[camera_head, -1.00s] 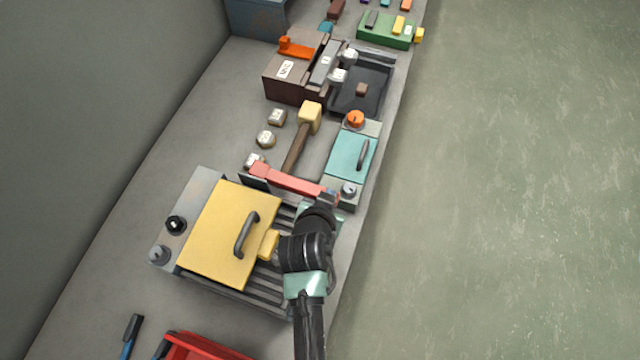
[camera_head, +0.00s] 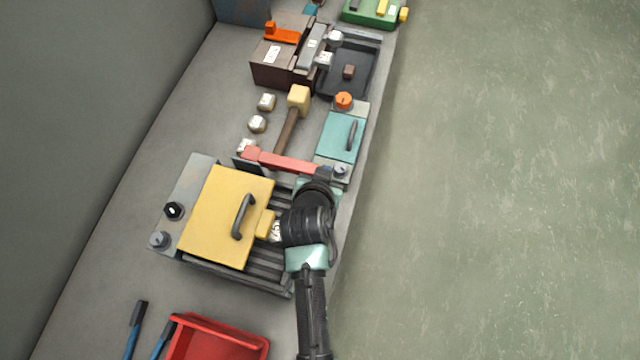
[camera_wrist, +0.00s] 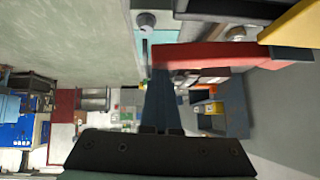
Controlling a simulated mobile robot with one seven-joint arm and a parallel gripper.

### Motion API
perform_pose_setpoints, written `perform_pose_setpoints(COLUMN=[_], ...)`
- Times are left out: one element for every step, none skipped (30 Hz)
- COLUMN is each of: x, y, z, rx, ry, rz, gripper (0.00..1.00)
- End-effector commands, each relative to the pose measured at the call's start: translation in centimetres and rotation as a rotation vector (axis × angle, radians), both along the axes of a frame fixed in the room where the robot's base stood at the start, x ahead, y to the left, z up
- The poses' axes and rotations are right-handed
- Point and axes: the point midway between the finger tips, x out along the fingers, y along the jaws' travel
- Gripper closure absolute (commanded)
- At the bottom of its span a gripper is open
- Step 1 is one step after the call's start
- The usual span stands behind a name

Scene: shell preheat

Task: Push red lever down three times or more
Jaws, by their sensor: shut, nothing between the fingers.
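The red lever (camera_head: 285,162) is a long flat bar beside the yellow-lidded grill, between it and the teal box. Its right end lies by the dark tip of my gripper (camera_head: 324,173). In the wrist view the red lever (camera_wrist: 225,54) runs across the upper middle, and its left end is next to my gripper (camera_wrist: 159,76). My gripper is shut and holds nothing. My arm covers part of the grill's right side in the head view. I cannot tell whether the fingertips touch the lever.
The grill's yellow lid (camera_head: 225,215) has a grey handle. A teal box (camera_head: 341,137) with an orange knob and a wooden mallet (camera_head: 291,120) lie beyond the lever. A red tray (camera_head: 215,340) is at the near end. The floor at the right is clear.

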Motion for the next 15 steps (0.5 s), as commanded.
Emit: perform_pose_setpoints(x=[-1.0, -1.4, -1.8, -2.2, -2.5, -3.0, -3.3, -3.6, -4.1, -4.4, -4.7, -5.2, -5.4, -5.7, -6.0], y=[-0.1, 0.0, 0.1, 0.1, 0.2, 0.3, 0.3, 0.4, 0.5, 0.6, 0.6, 0.7, 0.7, 0.8, 0.8], z=[0.2, 0.5, 1.0, 1.3, 1.7, 2.2, 2.6, 3.0, 3.5, 3.8, 4.2, 4.6, 4.9, 5.2, 5.5], rx=[-0.002, -0.002, -0.002, -0.002, -0.002, -0.002, -0.001, -0.001, -0.002, -0.002, -0.001, -0.001, -0.001, -0.001, -0.001], ry=[0.005, 0.006, 0.005, 0.005, 0.003, 0.003, 0.001, 0.001, 0.000, 0.000, -0.001, -0.001, -0.001, -0.002, -0.001], rz=[-0.003, -0.003, -0.003, -0.003, -0.003, -0.003, -0.003, -0.003, -0.003, -0.003, -0.002, -0.002, -0.002, -0.002, -0.002], gripper=[1.00, 1.00, 1.00, 1.00, 1.00, 1.00, 1.00, 1.00, 1.00, 1.00, 1.00, 1.00, 1.00, 1.00, 1.00])
